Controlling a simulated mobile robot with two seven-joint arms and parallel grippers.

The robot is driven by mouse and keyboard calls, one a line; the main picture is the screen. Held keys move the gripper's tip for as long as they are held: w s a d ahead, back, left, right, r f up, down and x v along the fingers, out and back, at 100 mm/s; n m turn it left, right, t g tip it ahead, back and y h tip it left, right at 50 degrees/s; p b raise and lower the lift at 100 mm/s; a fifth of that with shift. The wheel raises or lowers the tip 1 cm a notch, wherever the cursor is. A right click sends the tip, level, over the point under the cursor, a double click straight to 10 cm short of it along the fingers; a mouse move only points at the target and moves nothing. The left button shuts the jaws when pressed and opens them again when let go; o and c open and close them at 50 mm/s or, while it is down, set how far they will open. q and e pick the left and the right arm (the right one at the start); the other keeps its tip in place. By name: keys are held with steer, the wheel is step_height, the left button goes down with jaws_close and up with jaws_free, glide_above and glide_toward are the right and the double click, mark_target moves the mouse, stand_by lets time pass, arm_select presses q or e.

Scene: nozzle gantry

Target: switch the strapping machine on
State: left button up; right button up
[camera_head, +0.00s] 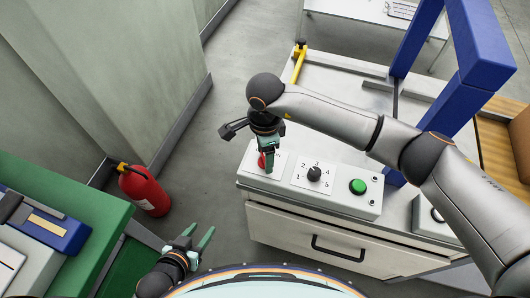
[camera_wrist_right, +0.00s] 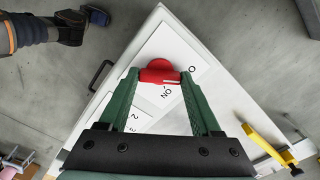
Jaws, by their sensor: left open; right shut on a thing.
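The strapping machine is a pale cabinet with a blue arch (camera_head: 416,42). Its sloped control panel (camera_head: 341,200) carries a red rotary knob (camera_wrist_right: 159,70), a black numbered dial (camera_head: 315,174) and a green button (camera_head: 357,187). In the head view the red knob is mostly hidden behind my right gripper (camera_head: 268,165). In the wrist view my right gripper (camera_wrist_right: 159,76) is shut on the red knob, one green finger on each side. "ON" shows on the white plate beside it; another label is partly hidden. My left gripper (camera_head: 197,242) is open and empty, left of the cabinet.
A red fire extinguisher (camera_head: 146,190) stands by the wall at left. A green bench (camera_head: 98,212) with equipment is at the lower left. A yellow lever (camera_head: 299,62) stands at the cabinet's far corner. Bare floor (camera_head: 215,160) lies between wall and cabinet.

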steer(key=c, duration=0.6)
steer(key=m+b, duration=0.2)
steer(key=m, duration=0.1)
steer(key=shift+f, duration=0.1)
steer(key=m+b, duration=0.1)
steer(key=m, duration=0.2)
steer(key=shift+m+b, duration=0.3)
steer(key=shift+b, duration=0.05)
steer(key=m+b, duration=0.1)
steer(key=m, duration=0.3)
steer(key=shift+b, duration=0.4)
steer(key=shift+m+b, duration=0.45)
steer(key=shift+m, duration=1.15)
steer(key=shift+w, duration=0.1)
